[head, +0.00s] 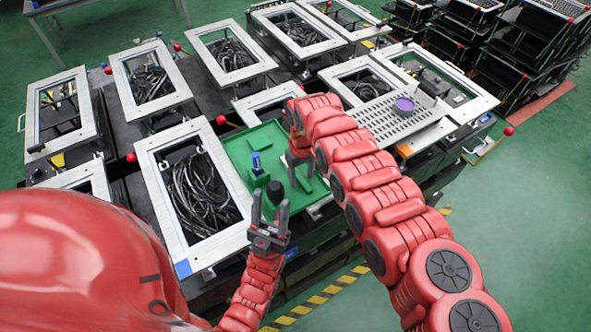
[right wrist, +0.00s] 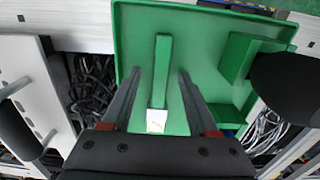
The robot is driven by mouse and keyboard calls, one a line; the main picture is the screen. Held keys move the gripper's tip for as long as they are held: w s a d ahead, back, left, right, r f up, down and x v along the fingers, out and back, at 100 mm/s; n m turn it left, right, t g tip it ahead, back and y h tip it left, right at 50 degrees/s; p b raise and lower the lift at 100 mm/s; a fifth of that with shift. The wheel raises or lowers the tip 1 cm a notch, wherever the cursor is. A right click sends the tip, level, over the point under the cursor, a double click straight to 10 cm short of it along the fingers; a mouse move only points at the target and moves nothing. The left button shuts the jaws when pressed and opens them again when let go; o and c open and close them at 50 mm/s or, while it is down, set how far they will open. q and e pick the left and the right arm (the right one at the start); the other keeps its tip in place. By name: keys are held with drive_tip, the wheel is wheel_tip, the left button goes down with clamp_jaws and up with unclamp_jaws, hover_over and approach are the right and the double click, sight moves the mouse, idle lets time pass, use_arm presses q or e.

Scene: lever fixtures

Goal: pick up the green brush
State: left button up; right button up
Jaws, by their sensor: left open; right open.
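The green brush (right wrist: 163,75), a slim green bar with a white end, lies in the green tray (right wrist: 143,30) in the right wrist view. My right gripper (right wrist: 157,85) is open, with one finger on each side of the brush; I cannot tell whether they touch it.
A blue upright piece (head: 256,163) stands in the green tray. A green block (right wrist: 237,57) is right of the brush in the right wrist view. Metal frames with black cables (head: 205,190) surround the tray. A perforated plate (head: 385,122) bears a purple disc (head: 404,105).

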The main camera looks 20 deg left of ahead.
clamp_jaws()
drive_tip(key=shift+r, duration=0.1)
idle(0.5)
